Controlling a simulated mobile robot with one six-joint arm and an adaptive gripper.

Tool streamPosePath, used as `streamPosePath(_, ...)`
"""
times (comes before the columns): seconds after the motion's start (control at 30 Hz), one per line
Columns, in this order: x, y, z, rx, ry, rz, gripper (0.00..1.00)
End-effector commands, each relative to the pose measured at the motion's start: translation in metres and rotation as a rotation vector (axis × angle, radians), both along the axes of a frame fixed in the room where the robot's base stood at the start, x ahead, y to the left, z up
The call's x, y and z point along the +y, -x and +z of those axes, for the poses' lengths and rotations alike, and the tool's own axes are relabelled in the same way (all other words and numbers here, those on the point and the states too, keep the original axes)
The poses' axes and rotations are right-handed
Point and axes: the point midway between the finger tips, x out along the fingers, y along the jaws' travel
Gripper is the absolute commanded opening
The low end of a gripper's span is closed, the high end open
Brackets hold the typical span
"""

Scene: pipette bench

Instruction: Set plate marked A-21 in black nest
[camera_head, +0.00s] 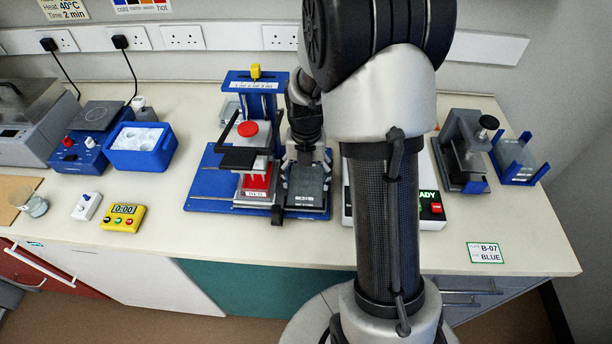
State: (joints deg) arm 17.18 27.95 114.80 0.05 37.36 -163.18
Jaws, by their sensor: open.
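My gripper (306,168) reaches down at the middle of the bench, open, over a dark grey plate-like piece (306,188) with a small label on its front edge. I cannot tell whether its fingers touch that piece. Just left, a red piece (257,183) with a small white front label sits under a black-armed press. Both labels are too small to read, so I cannot say which piece is A-21. I cannot clearly tell the black nest apart from the dark pieces around my gripper. My arm hides part of the bench centre.
The blue-based press (245,132) stands beside my gripper. A white unit with a lit display (430,208) is partly behind my arm. A grey clamp (463,152) and blue rack (518,160) stand right. A B-07 BLUE card (485,252) and yellow timer (123,218) lie near the front.

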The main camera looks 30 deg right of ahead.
Motion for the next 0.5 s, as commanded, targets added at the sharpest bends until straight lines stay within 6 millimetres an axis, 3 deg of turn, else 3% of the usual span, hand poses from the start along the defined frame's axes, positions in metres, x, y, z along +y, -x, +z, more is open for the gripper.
streamPosePath(0.17,0.000,-0.001,0.015,-0.002,0.000,0.000,0.73)
streamPosePath(0.5,0.000,-0.001,0.088,-0.004,0.001,0.000,0.73)
